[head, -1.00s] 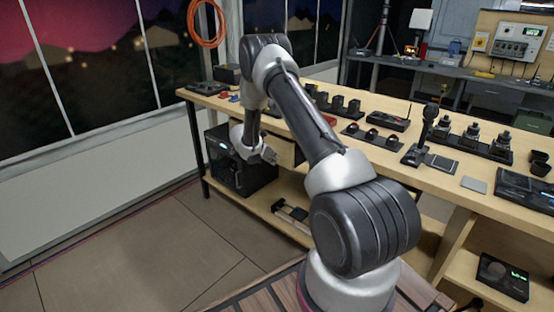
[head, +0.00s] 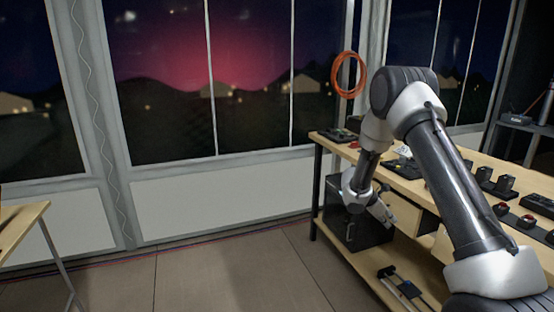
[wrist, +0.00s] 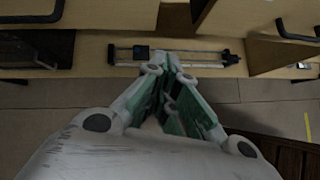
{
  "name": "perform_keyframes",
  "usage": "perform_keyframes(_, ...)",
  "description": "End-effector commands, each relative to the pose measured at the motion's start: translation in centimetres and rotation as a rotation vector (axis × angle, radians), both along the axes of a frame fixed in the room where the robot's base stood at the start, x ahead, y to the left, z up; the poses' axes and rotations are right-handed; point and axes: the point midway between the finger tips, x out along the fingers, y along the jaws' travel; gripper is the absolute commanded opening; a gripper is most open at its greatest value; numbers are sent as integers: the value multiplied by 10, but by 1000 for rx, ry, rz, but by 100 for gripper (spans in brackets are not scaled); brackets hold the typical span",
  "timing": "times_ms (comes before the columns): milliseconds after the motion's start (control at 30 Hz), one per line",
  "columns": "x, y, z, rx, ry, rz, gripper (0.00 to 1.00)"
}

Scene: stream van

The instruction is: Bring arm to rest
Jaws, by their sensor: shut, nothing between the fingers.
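My gripper (head: 387,215) hangs at the end of my bent arm, in front of the wooden workbench (head: 411,184) at the right of the head view. In the wrist view my gripper (wrist: 172,72) points at the bench's low shelf, with its green-lined fingers together and nothing between them. In the head view the fingers are small and partly hard to make out. The gripper appears apart from the bench.
A black box (head: 350,225) stands under the bench's left end. A slider rail (head: 402,286) lies on the low shelf. An orange cable coil (head: 348,74) hangs by the windows. Another wooden table (head: 22,222) stands at far left. The floor (head: 215,278) between is clear.

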Motion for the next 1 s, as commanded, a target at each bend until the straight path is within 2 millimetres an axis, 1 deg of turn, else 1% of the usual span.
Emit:
perform_keyframes(33,-21,-3,-4,10,1,-80,0)
perform_keyframes(67,-34,-5,-1,18,-8,-142,0)
perform_keyframes(100,-52,-7,9,30,-28,-227,0)
perform_keyframes(167,-76,-9,27,47,-65,-349,0)
perform_keyframes(200,-91,-9,40,59,-90,-423,0)
perform_keyframes(267,-111,-8,60,78,-127,-527,0)
perform_keyframes(300,-125,-6,73,92,-153,-594,0)
perform_keyframes(367,-146,-2,95,118,-195,-695,0)
perform_keyframes(400,-161,1,110,138,-224,-762,0)
perform_keyframes(467,-185,7,133,172,-269,-867,0)
perform_keyframes(500,-201,12,148,199,-300,-937,0)
perform_keyframes(567,-226,21,169,244,-343,-1037,0)
perform_keyframes(600,-241,27,182,276,-371,-1098,0)
perform_keyframes(700,-278,43,210,367,-435,-1234,0)
perform_keyframes(800,-312,60,233,467,-492,-1345,0)
perform_keyframes(900,-342,76,252,577,-546,-1425,0)
perform_keyframes(1000,-367,89,269,694,-600,-1466,0)
